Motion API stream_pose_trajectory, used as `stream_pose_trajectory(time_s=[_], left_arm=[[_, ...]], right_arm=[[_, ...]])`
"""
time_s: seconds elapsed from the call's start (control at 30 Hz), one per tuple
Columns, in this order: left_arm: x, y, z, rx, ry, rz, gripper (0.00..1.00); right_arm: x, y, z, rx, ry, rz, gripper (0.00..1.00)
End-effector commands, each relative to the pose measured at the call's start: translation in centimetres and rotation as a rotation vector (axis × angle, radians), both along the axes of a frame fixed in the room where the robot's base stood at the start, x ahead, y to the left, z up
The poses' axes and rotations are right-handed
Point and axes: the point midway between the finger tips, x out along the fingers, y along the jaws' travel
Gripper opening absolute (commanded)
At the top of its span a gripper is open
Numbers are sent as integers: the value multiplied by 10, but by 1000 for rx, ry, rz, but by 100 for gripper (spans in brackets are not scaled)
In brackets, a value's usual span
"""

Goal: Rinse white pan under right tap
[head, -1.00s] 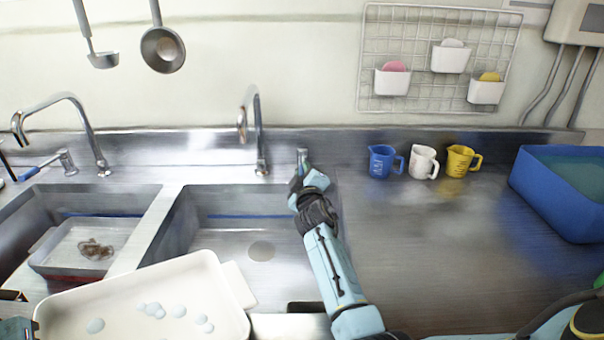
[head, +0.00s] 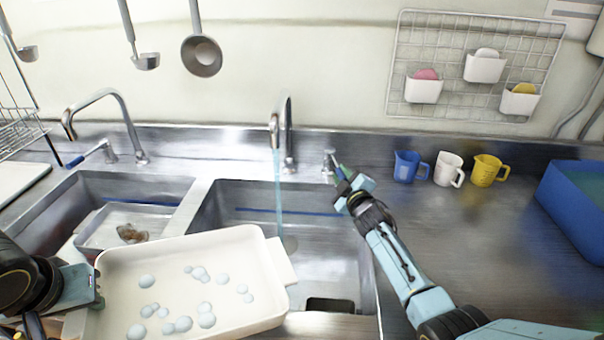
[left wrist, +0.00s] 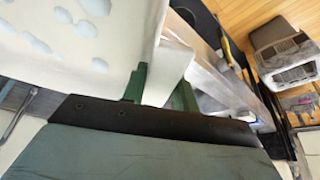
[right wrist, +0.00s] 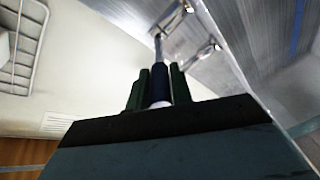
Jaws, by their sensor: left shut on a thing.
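The white pan (head: 262,255) is held tilted over the front of the sinks, with several pale blue suds blobs inside. My left gripper (head: 98,287) is shut on its left handle, which shows between the fingers in the left wrist view (left wrist: 165,75). The right tap (head: 287,135) is running. Its thin water stream (head: 278,190) falls into the right basin (head: 335,265), behind the pan and apart from it. My right gripper (head: 347,185) is at the right tap's lever (head: 328,160). In the right wrist view its fingers close around the lever's dark blue handle (right wrist: 158,85).
The left basin (head: 85,195) holds a tray with brownish scraps, and the left tap (head: 125,120) stands behind it. Blue, white and yellow jugs (head: 408,168) stand on the right counter near a blue tub (head: 575,200). The counter in front of the jugs is clear.

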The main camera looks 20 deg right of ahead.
Motion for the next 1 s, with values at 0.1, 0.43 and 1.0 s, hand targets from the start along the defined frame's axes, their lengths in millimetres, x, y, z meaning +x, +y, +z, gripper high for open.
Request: stream_pose_trajectory(time_s=[0.1, 0.43, 1.0], left_arm=[[0, 0, 1, -2, -2, 0, 0], [0, 0, 1, -2, -2, 0, 0], [0, 0, 22, -2, -2, 0, 0]], right_arm=[[0, 0, 0, 0, 0, 0, 38], [-1, 0, 0, -1, 1, -2, 41], [-86, 10, 0, -2, 2, 0, 41]])
